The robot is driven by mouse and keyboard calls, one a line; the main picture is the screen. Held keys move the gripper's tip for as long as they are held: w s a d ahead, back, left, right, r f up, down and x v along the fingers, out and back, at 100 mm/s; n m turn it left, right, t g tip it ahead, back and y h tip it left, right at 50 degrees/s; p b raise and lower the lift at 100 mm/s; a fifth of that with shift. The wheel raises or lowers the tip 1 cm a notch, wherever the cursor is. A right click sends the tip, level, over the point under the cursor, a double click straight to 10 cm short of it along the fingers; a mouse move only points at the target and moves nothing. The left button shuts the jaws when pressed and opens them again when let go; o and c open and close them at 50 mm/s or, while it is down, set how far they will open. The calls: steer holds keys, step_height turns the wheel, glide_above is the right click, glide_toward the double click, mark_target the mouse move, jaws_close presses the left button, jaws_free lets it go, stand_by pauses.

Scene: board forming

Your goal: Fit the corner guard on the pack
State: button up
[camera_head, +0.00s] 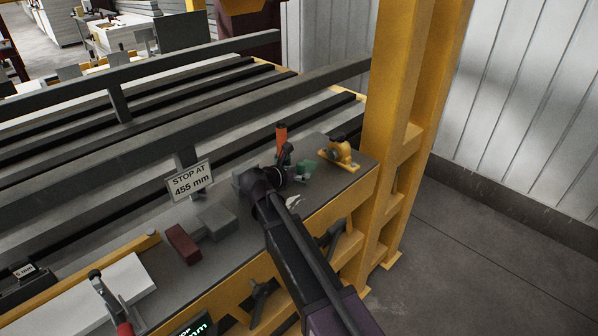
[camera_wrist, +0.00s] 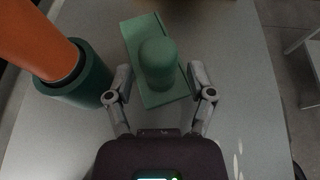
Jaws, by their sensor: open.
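A green piece with a flat plate and a rounded upright knob, which looks like the corner guard (camera_wrist: 158,62), lies on the grey bench top. It also shows in the head view (camera_head: 306,168), partly hidden by my gripper. My gripper (camera_wrist: 160,84) is open, with one finger on each side of the knob's near side. I cannot tell whether the fingers touch it. In the head view my gripper (camera_head: 284,172) is low over the bench's right end. A white slab-like stack, possibly the pack (camera_head: 98,290), lies at the lower left.
An orange-handled tool in a dark green holder (camera_wrist: 75,82) stands close to my left finger; its handle (camera_head: 281,136) is upright. A yellow fixture (camera_head: 340,152) is behind. A dark red block (camera_head: 183,244), grey block (camera_head: 212,222) and sign (camera_head: 190,181) stand left. A yellow post (camera_head: 395,90) is right.

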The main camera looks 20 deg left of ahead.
steer(key=p+v, duration=0.3)
steer(key=v, duration=0.6)
steer(key=shift+s+r, duration=0.1)
steer(key=shift+r, duration=0.15)
steer(key=shift+p+v, duration=0.5)
steer(key=shift+v, duration=0.5)
steer(key=shift+f, duration=0.2)
